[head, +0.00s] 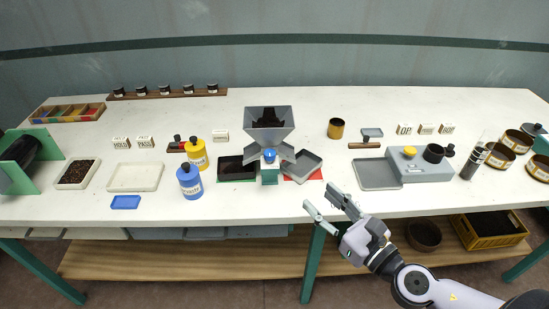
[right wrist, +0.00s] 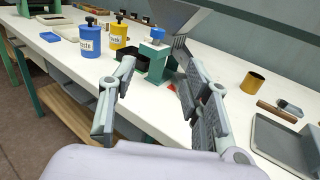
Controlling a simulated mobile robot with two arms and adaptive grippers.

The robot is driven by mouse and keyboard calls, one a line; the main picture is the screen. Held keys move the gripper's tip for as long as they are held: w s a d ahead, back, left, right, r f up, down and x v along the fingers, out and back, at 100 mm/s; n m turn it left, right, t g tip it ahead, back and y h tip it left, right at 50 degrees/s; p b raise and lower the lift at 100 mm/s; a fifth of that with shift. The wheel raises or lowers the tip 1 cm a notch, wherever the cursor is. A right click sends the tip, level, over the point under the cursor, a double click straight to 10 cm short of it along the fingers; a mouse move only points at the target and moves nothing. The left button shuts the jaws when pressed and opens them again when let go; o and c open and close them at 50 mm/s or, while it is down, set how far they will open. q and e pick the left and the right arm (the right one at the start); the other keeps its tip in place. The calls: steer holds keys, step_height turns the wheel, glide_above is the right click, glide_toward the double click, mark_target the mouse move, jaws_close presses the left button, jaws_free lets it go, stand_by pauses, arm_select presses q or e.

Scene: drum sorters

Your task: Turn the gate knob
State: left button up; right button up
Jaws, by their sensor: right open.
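The gate knob (head: 270,155) is a small blue knob on the front of the grey hopper sorter (head: 269,125), above its green base block (head: 270,175). It also shows in the right wrist view as a blue cap (right wrist: 158,33) on the green post (right wrist: 155,62). My right gripper (head: 324,205) is open and empty, at the table's front edge, below and to the right of the knob and apart from it. In the right wrist view its two fingers (right wrist: 158,95) are spread, with the knob beyond them. My left gripper is in neither view.
A black tray (head: 236,174) and a grey tray (head: 303,166) on a red mat flank the base. Blue (head: 190,182) and yellow (head: 197,154) bottles stand to the left. A grey scale-like device (head: 420,164) with a tray (head: 377,174) is to the right. The front table edge lies near my gripper.

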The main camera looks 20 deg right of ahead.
steer(key=p, duration=0.6)
glide_toward(273, 157)
steer(key=x, duration=0.8)
steer(key=shift+w+a+n, duration=0.2)
steer(key=shift+w+n, duration=0.1)
steer(key=shift+w, duration=0.4)
jaws_close()
